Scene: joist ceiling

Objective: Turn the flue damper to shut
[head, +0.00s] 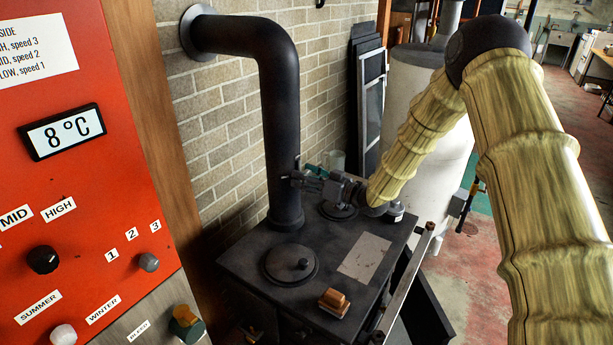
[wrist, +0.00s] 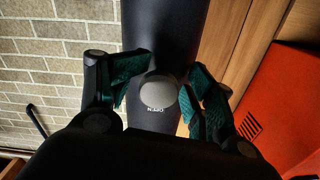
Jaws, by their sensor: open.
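The black flue pipe (head: 281,130) rises from the stove top and bends back into the brick wall. In the wrist view the pipe (wrist: 163,30) runs up the middle. A round grey damper knob (wrist: 158,92) stands out from it, with small white lettering partly visible just below, seemingly OPEN upside down. My gripper (head: 303,178) is beside the pipe in the head view, where it hides the knob. In the wrist view the green-padded fingers of my gripper (wrist: 163,85) stand open on both sides of the knob, with a gap at least on the left.
The black stove top (head: 320,262) lies under my gripper, with a round lid (head: 290,263) and a small wooden-looking block (head: 334,302). A red control panel (head: 95,170) stands at the left. A pale cylindrical tank (head: 420,110) stands behind my arm.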

